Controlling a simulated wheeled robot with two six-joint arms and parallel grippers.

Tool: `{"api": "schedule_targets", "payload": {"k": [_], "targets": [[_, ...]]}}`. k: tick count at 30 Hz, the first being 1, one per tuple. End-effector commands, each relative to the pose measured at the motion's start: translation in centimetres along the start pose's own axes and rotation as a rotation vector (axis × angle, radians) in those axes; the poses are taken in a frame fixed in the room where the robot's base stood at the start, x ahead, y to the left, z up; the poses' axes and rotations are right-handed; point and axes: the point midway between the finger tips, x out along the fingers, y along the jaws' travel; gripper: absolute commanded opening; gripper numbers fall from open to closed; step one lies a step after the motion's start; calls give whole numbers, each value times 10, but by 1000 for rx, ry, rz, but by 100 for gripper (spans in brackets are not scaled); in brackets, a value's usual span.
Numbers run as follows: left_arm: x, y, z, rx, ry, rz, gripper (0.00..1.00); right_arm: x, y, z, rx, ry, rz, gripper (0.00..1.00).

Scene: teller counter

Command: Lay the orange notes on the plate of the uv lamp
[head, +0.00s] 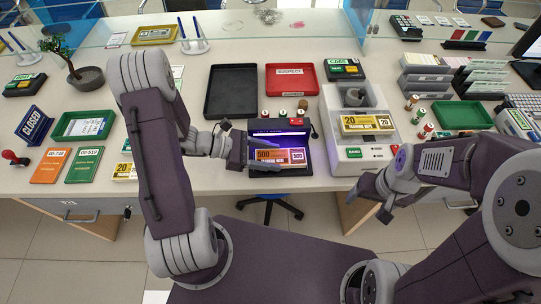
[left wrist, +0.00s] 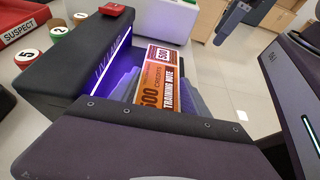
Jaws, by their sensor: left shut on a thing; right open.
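The orange notes (head: 284,156), marked 500 and training note, are at the plate of the uv lamp, under its purple light. They also show in the left wrist view (left wrist: 160,85). The uv lamp (head: 303,128) is a dark box with a glowing strip; it also shows in the left wrist view (left wrist: 75,65). My left gripper (head: 250,155) reaches in from the left and is shut on the orange notes at their left end. Whether the notes touch the plate I cannot tell. My right gripper (head: 378,196) is open and empty, in front of the counter, right of the lamp.
A black tray (head: 231,105) and a red suspect tray (head: 312,79) stand behind the lamp. A note counter (head: 347,160) with yellow notes (head: 368,124) stands close on its right. Yellow notes (head: 124,171) and a green folder (head: 85,165) lie to the left.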

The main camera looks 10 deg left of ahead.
Motion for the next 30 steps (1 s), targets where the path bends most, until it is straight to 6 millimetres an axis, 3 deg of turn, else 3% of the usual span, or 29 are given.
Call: {"api": "schedule_targets", "payload": {"k": [3,4,6,18,30], "targets": [[2,0,-4,0,0,0,11,4,0,0,0,0,0,76],[1,0,-3,0,0,0,60,3,0,0,0,0,0,76],[1,0,-3,0,0,0,76,2,0,0,0,0,0,76],[-4,1,2,0,0,3,76,-2,0,0,0,0,0,76],[-79,1,2,0,1,5,76,-13,0,-1,0,0,0,76]]}}
